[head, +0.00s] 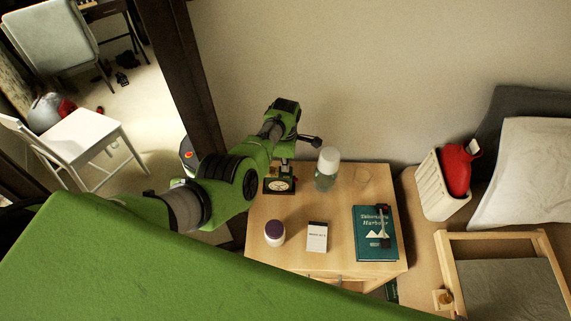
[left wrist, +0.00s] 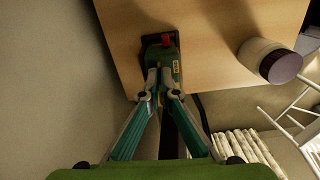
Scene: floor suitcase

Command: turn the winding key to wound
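A small dark green clock (head: 280,185) with a pale round dial stands at the back left of the wooden nightstand. My left gripper (head: 284,162) reaches down right behind it. In the left wrist view, the left fingers (left wrist: 161,80) lean together, with a narrow gap between the tips, at the near side of the green clock body (left wrist: 172,62). A red part (left wrist: 167,40) shows on the clock. The winding key cannot be made out; the fingertips cover that spot, so whether they hold it is hidden. My right gripper is not in view.
On the nightstand (head: 345,282) are a clear bottle (head: 327,170) close to the clock, a purple-lidded jar (head: 274,233), a small white box (head: 317,237) and a teal book (head: 372,236). The wall (head: 385,75) is close behind. A white chair (head: 85,140) stands left.

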